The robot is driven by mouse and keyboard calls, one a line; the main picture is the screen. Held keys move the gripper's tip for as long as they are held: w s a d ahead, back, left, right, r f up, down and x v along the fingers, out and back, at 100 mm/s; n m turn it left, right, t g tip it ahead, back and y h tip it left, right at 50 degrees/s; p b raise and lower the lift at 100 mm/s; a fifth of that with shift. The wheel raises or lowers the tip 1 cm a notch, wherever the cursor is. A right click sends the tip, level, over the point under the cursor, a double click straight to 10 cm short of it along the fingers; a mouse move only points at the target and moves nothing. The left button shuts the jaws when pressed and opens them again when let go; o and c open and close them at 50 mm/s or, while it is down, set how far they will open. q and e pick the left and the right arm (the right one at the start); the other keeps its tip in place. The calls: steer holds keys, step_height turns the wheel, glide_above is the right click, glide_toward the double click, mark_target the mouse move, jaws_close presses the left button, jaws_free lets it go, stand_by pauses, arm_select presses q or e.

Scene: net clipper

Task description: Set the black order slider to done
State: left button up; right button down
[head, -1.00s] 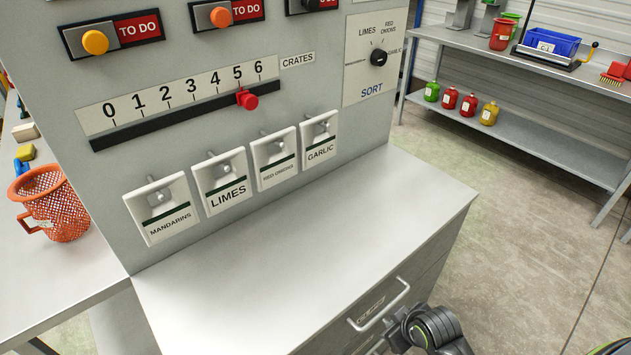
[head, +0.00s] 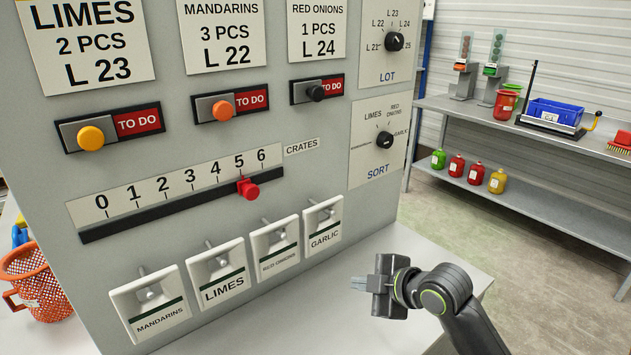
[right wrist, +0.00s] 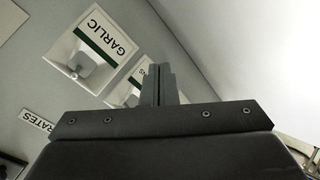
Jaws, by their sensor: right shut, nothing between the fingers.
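The black order slider (head: 316,93) is a dark round knob in a grey slot on the upright panel, under the red onions card (head: 317,30). It sits at the left of its slot, and a red "TO DO" label (head: 333,86) shows to its right. My right gripper (head: 360,284) is shut and empty, in front of the panel's lower right, below and apart from the slider. Its closed fingers show in the right wrist view (right wrist: 158,88), with the garlic switch plate (right wrist: 95,45) beyond. My left gripper is not in view.
Yellow (head: 91,138) and orange (head: 222,110) sliders sit left of the black one. Below are a red crates slider (head: 248,188) and several switch plates. A sort knob (head: 384,139) is at right. An orange basket (head: 38,285) stands at left.

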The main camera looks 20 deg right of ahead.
steer(key=w+r+n+t+y, duration=0.1)
steer(key=w+r+n+y, duration=0.1)
steer(key=w+r+n, duration=0.45)
steer(key=n+t+y, duration=0.2)
steer(key=n+y, duration=0.2)
steer(key=n, duration=0.3)
glide_toward(315, 100)
steer(key=s+a, duration=0.3)
steer(key=a, duration=0.1)
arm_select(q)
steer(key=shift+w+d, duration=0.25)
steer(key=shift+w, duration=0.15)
arm_select(e)
steer(key=shift+s+f+m, duration=0.15)
steer(key=shift+f+m, duration=0.1)
steer(key=r+p+x, duration=0.1)
steer(key=p+x, duration=0.4)
steer(key=x, duration=0.5)
steer(key=d+p, duration=0.1)
steer(key=w+d+p, duration=0.1)
steer(key=d, duration=0.1)
steer(key=shift+d, duration=0.3)
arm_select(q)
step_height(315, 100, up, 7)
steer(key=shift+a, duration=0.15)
arm_select(e)
steer(key=shift+w+a, duration=0.1)
